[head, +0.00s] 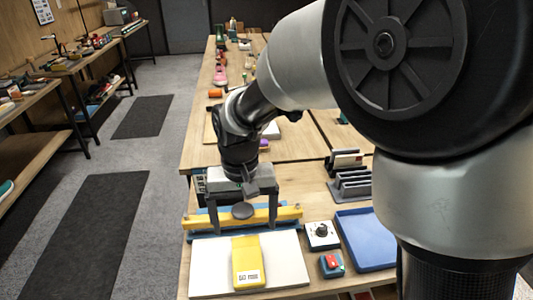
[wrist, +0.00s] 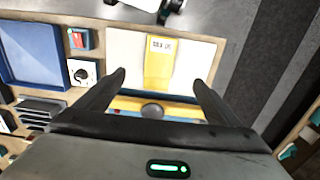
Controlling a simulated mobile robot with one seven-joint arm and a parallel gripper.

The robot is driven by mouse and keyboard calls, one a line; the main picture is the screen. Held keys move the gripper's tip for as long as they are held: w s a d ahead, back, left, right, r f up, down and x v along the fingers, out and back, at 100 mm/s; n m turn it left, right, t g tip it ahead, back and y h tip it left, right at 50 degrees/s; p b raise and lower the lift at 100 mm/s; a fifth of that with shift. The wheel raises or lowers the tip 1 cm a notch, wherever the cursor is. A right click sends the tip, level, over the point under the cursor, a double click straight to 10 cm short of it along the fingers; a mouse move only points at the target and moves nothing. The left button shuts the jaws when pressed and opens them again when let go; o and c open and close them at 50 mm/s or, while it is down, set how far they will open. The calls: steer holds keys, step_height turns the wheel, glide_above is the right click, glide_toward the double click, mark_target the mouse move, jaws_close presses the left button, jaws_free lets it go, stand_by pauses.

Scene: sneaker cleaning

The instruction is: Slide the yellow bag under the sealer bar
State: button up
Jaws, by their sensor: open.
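The yellow bag (head: 246,258) with a white label lies flat on a white pad (head: 208,268), in front of the sealer. In the wrist view the bag (wrist: 159,65) shows between my fingers, label end away from me. The yellow sealer bar (head: 289,213) runs across behind the bag, with a dark round knob (head: 243,211) at its middle. The bag's far end is close to the bar; I cannot tell whether any of it is under. My gripper (head: 242,226) is open and empty, its two fingers spread over the bar on either side of the knob (wrist: 152,110).
Right of the pad are a white dial box (head: 322,235), a blue box with a red button (head: 332,264) and a blue tray (head: 368,240). A grey rack (head: 352,184) stands behind them. Open floor with dark mats lies left of the bench.

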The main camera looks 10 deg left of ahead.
steer(key=b, duration=0.1)
glide_toward(246, 249)
steer(key=s+f, duration=0.1)
steer(key=f, duration=0.2)
steer(key=s+d+f, duration=0.1)
steer(key=s+f, duration=0.3)
steer(key=f, duration=0.1)
steer(key=shift+s+d+f, duration=0.15)
steer(key=shift+s+f, duration=0.05)
steer(key=shift+f, duration=0.1)
steer(key=c, duration=1.2)
steer(key=shift+w+a, duration=0.2)
steer(key=shift+w, duration=0.7)
steer(key=shift+w+a, duration=0.2)
steer(key=shift+w, duration=0.65)
steer(key=shift+w, duration=0.1)
steer(key=shift+w+a, duration=0.2)
steer(key=shift+w, duration=0.55)
